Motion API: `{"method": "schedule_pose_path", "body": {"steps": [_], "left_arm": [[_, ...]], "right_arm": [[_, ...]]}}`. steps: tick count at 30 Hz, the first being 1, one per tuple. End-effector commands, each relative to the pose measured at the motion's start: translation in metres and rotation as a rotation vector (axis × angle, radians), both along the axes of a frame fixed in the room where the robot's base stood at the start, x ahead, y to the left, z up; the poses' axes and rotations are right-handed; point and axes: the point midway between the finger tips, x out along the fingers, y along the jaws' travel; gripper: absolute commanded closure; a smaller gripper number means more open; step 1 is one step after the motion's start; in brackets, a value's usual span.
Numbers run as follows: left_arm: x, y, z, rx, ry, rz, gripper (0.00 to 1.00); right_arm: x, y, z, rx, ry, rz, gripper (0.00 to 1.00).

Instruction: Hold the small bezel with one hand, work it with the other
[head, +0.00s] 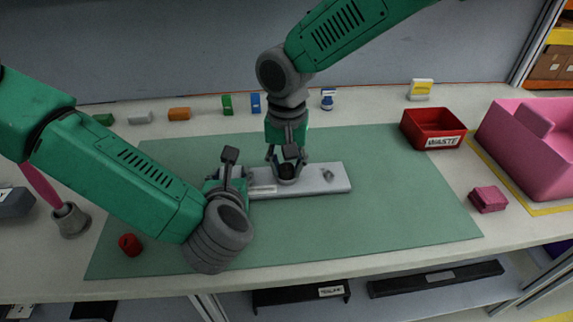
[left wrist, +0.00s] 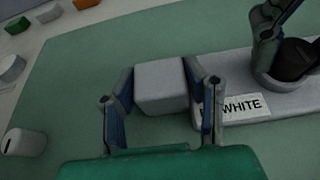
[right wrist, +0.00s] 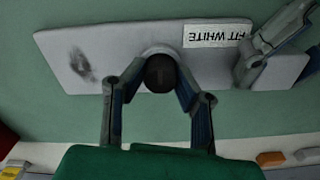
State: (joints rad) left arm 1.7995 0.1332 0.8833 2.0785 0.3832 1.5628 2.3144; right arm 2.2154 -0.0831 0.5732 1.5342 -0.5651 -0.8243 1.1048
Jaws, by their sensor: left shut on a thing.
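The small bezel (head: 318,180) is a long light grey plate lying on the green mat, with a white label. A round knob with a dark top stands on it; the knob (right wrist: 160,74) shows in the right wrist view. My left gripper (left wrist: 162,86) is shut on a light grey block (left wrist: 160,84) at the plate's left end; whether block and plate are one piece is unclear. My right gripper (head: 287,162) points down over the plate. Its fingertips are at both sides of the knob, and whether they press on it cannot be told.
A red bin marked WASTE (head: 433,128) and a pink bin (head: 530,140) stand at the right. A pink block (head: 488,199) lies near them. Several small coloured blocks line the back edge. A red cylinder (head: 130,245) stands at the front left. The mat's right part is clear.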

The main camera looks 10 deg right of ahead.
Motion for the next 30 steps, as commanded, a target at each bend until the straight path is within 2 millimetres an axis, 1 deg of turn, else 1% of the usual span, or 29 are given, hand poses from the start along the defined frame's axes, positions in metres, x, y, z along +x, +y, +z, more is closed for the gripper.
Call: {"method": "schedule_pose_path", "body": {"steps": [5,24,30], "left_arm": [[0.0,0.0,-0.001,0.001,0.003,0.0,1.0],[0.0,0.0,-0.001,0.001,0.003,0.0,1.0],[0.0,0.0,-0.001,0.001,0.003,0.0,1.0]], "right_arm": [[0.0,0.0,0.003,-0.001,0.0,0.0,1.0],[0.0,0.0,0.054,0.0,-0.001,0.0,1.0],[0.0,0.0,0.06,0.0,0.001,0.0,1.0]]}}
